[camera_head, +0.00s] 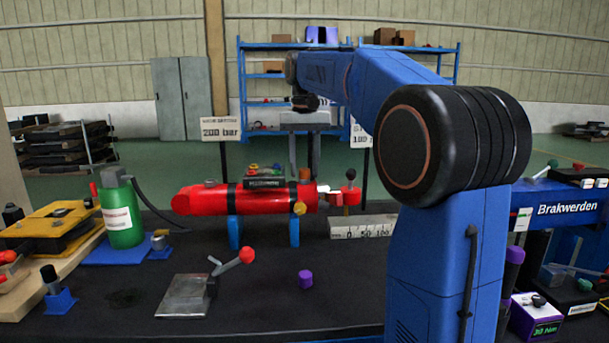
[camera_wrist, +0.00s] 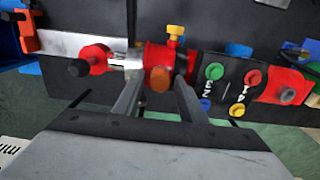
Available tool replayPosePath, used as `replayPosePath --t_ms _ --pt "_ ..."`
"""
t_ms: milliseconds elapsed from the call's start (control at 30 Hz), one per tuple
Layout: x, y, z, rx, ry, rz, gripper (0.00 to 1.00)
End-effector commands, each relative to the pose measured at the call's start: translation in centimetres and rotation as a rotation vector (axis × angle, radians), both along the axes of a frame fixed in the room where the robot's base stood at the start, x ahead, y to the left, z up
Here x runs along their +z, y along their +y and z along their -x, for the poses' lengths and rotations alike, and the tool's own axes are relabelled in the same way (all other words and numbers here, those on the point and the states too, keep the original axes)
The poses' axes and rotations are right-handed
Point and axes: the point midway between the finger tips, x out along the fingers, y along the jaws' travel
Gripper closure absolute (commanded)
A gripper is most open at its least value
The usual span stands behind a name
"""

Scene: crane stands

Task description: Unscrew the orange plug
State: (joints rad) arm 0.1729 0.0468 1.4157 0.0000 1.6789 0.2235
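The orange plug (camera_head: 304,173) sits on top of the red cylinder (camera_head: 205,200) near its right end. In the wrist view the plug (camera_wrist: 159,79) shows as a round orange head. My gripper (camera_head: 304,160) points straight down over it. In the wrist view my gripper's fingers (camera_wrist: 160,80) are apart, one on each side of the plug, with a visible gap on both sides. The fingertips are close to the plug's height; I cannot tell exactly how far down they reach. Nothing is held.
A dark block with coloured caps (camera_wrist: 228,85) sits on the cylinder beside the plug. A yellow fitting (camera_head: 299,208) is on its near side. A purple cap (camera_head: 305,279) lies on the bench.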

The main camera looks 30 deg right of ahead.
Motion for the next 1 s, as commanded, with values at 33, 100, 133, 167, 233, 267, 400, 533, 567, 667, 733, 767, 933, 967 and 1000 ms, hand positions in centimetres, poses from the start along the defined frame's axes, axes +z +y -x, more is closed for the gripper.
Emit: replayPosePath --t_ms 33,100,133,167,233,267,400,533,567,667,733,767,933,967,1000 --pt "0.00 0.00 0.00 0.000 0.000 0.000 0.62" --pt "0.00 0.00 0.00 0.000 0.000 0.000 0.79" --pt "0.00 0.00 -0.01 0.000 0.000 0.000 0.86" --pt "0.00 0.00 -0.01 0.000 0.000 0.000 0.94" --pt "0.00 0.00 -0.01 0.000 0.000 0.000 1.00" --pt "0.01 0.00 -0.01 0.000 0.000 0.000 1.00" --pt "0.03 0.00 -0.01 0.000 0.000 0.000 1.00" --pt "0.09 0.00 -0.01 0.000 0.000 0.000 1.00" --pt "0.10 -0.01 -0.02 0.000 0.000 0.000 1.00" --pt "0.17 -0.01 -0.02 0.000 0.000 0.000 1.00" --pt "0.17 -0.01 -0.02 0.002 0.000 0.000 1.00" --pt "0.18 -0.01 -0.02 0.007 0.000 0.000 1.00" --pt "0.21 -0.01 -0.02 0.129 -0.001 0.000 1.00" --pt "0.21 -0.01 -0.02 0.160 -0.001 0.000 1.00" --pt "0.22 -0.01 -0.02 0.199 -0.001 0.000 1.00"
